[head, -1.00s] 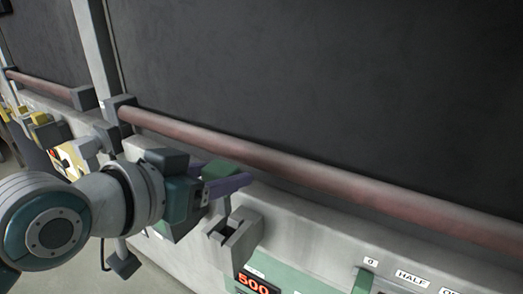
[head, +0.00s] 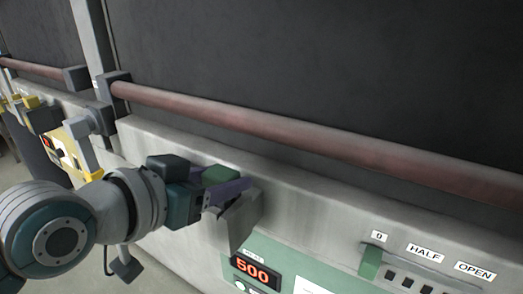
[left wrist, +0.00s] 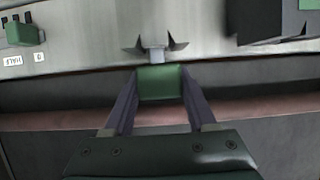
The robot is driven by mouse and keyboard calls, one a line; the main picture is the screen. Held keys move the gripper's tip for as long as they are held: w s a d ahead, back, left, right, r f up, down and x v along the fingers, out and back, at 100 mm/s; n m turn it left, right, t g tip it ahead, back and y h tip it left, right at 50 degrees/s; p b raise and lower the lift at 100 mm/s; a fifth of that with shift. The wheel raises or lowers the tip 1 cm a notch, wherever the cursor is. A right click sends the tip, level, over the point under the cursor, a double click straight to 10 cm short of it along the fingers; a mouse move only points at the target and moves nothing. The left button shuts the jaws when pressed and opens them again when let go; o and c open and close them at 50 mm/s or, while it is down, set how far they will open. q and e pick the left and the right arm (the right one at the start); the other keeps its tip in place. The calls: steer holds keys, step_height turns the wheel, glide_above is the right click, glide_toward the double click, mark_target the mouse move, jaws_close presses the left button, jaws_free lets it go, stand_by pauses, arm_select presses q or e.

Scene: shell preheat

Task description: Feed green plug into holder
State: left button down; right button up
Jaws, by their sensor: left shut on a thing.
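The green plug (head: 220,174) is a green block with a grey stem. My left gripper (head: 229,187) is shut on it, with purple fingers on either side. In the left wrist view the plug (left wrist: 160,84) sits between the two fingers, its grey stem (left wrist: 155,55) pointing away from the gripper. The holder (head: 232,226) is a grey block on the machine's front, right below the fingers. Its slot is hidden by a finger in the head view. In the left wrist view the stem lies between the holder's dark edges (left wrist: 177,44); I cannot tell how deep. My right gripper is not in view.
A red-brown bar (head: 290,137) runs along the dark panel behind the holder. A green panel with a display reading 500 (head: 253,270) is below. A green lever (head: 370,262) stands by 0, HALF and OPEN labels at right. A dark block (left wrist: 262,20) shows in the wrist view.

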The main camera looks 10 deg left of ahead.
arm_select(q)
steer(key=shift+f, duration=0.45)
steer(key=shift+c, duration=0.6)
jaws_free()
steer(key=p+v, duration=0.1)
steer(key=v, duration=0.9)
steer(key=shift+r, duration=0.1)
